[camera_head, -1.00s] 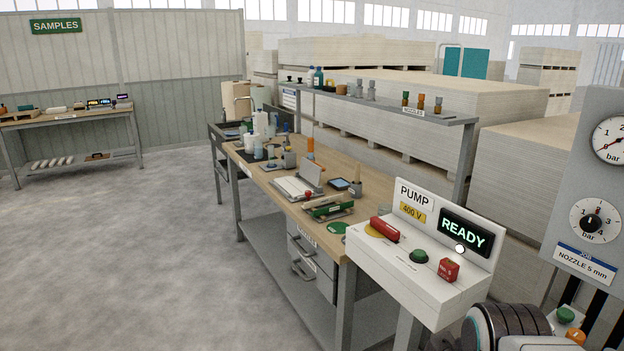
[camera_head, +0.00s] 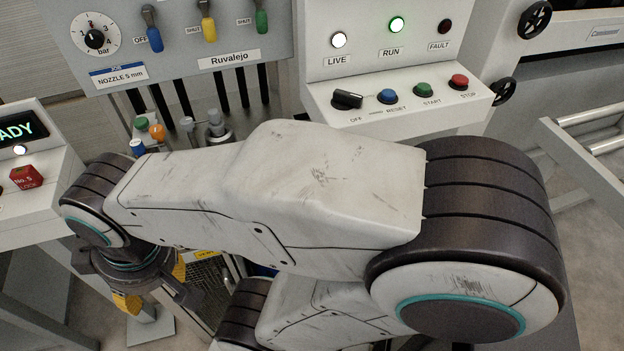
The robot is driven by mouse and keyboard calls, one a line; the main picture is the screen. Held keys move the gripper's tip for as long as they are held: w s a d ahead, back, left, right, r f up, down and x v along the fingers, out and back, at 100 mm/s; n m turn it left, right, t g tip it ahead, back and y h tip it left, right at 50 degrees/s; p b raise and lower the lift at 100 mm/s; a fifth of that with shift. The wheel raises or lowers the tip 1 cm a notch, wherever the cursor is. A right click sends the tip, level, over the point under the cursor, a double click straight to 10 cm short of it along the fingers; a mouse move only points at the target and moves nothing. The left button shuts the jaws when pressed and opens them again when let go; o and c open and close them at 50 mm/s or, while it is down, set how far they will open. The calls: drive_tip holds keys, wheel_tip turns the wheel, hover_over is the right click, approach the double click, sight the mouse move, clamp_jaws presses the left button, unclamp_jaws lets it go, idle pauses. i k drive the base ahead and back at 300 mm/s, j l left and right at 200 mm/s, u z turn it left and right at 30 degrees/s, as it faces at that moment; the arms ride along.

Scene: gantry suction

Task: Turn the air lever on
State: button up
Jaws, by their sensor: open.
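Three levers hang in a row on a grey panel at the top left. The blue lever (camera_head: 153,36) points down, with a label reading OFF beside it. The yellow lever (camera_head: 208,28) and the green lever (camera_head: 262,20) also point down, each beside a label reading SHUT. No label reading "air" is legible. My gripper (camera_head: 153,287) is at the lower left, pointing down, with yellow-tipped fingers open and nothing seen between them. It is well below the levers and apart from them.
A pressure dial (camera_head: 95,38) is left of the levers. To the right, a white console (camera_head: 400,108) has a black knob, several push buttons and lit LIVE and RUN lamps. The pump box (camera_head: 30,215) is at the left edge. Colored bottles (camera_head: 157,131) stand below the panel.

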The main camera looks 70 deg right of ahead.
sight(147, 13)
drive_tip(key=z, duration=2)
